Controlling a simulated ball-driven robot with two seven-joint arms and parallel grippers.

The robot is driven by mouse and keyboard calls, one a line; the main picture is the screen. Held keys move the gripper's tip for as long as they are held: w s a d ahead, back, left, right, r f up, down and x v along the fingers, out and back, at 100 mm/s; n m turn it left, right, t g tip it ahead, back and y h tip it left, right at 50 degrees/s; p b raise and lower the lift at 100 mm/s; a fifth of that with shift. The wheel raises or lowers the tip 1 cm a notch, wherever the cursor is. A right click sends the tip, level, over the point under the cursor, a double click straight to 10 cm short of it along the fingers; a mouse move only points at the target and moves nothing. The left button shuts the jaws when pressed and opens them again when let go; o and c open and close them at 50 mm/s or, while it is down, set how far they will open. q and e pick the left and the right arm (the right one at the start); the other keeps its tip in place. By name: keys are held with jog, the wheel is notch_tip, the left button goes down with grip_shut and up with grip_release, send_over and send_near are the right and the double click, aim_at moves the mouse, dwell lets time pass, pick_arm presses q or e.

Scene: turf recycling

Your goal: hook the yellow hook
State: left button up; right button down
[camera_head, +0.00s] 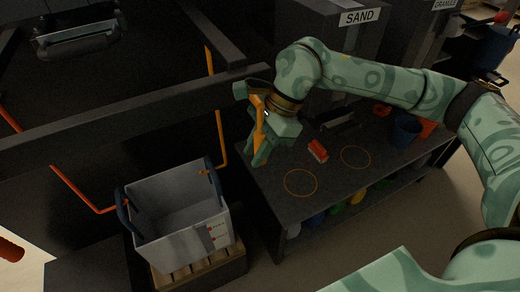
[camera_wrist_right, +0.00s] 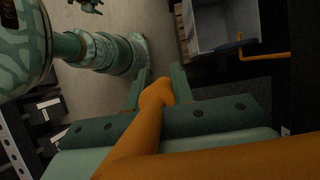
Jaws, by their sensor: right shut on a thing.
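My right gripper (camera_head: 259,158) is shut on a yellow-orange piece (camera_head: 259,118), which looks like part of the yellow hook, near the table's left end. In the right wrist view this piece (camera_wrist_right: 143,135) runs between the fingers (camera_wrist_right: 158,80) towards the camera. A yellow-orange rod (camera_head: 219,125) hangs by the dark frame, and its bent lower end reaches the right handle of the grey crate (camera_head: 175,245). That rod also shows in the wrist view (camera_wrist_right: 265,56). A small green part at the wrist view's top edge may be my left gripper; its state is unclear.
A red-orange rod (camera_head: 75,187) ends by the crate's left blue handle (camera_head: 124,210). The crate stands on a wooden pallet (camera_head: 207,270). The dark table (camera_head: 325,188) carries a red item (camera_head: 317,151) and a blue bin (camera_head: 405,130). A dark beam (camera_head: 130,112) crosses behind my gripper.

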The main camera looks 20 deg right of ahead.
jog(key=c, duration=1.2)
grip_release()
jog(key=shift+w+d+r, duration=0.1)
jog(key=shift+d+r, duration=0.1)
jog(key=shift+r, duration=0.2)
jog(key=b+v, duration=0.1)
jog(key=v, duration=1.4)
jog(key=shift+r+b, duration=0.2)
jog(key=shift+b, duration=0.15)
jog(key=shift+f, duration=0.1)
